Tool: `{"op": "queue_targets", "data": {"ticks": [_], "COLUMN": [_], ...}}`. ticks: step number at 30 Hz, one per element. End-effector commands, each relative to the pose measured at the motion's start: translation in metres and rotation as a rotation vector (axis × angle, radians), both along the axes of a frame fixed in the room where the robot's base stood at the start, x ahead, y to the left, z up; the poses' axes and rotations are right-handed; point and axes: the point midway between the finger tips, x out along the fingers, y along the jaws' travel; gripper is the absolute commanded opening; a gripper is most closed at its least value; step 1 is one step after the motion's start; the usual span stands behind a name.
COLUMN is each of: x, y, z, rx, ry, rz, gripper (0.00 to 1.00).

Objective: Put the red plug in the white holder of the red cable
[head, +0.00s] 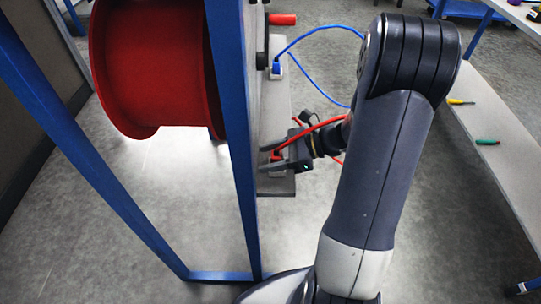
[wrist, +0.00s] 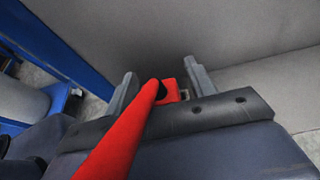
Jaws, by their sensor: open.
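The red plug (wrist: 168,92) is between the two fingers of my gripper (wrist: 161,78) in the wrist view, nearer the right finger. In the head view the red plug (head: 277,154) shows as a small red patch between the fingers. My gripper (head: 265,158) is open around it, at the grey shelf on the frame. The red cable (wrist: 122,138) crosses in front of the plug; it also arches over my gripper in the head view (head: 318,129). I cannot tell whether the plug is seated.
A blue plug (head: 276,68) sits in a white holder farther along the shelf (head: 281,188), with its blue cable (head: 320,28) looping right. A blue frame (head: 236,150) and large red drum (head: 150,65) stand left. A bench (head: 500,150) with screwdrivers is right.

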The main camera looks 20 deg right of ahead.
Motion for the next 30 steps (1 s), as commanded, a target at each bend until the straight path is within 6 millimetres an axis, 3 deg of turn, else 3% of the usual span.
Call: {"op": "queue_targets", "data": {"ticks": [5,19,30], "x": [-0.002,-0.028,-0.035], "y": [-0.010,-0.090,-0.106], "z": [0.008,0.043,0.049], "rx": [0.001,-0.001,0.000], "ry": [-0.001,-0.001,0.000], "rz": [-0.003,-0.004,0.001], "gripper": [0.52,0.52,0.52]}}
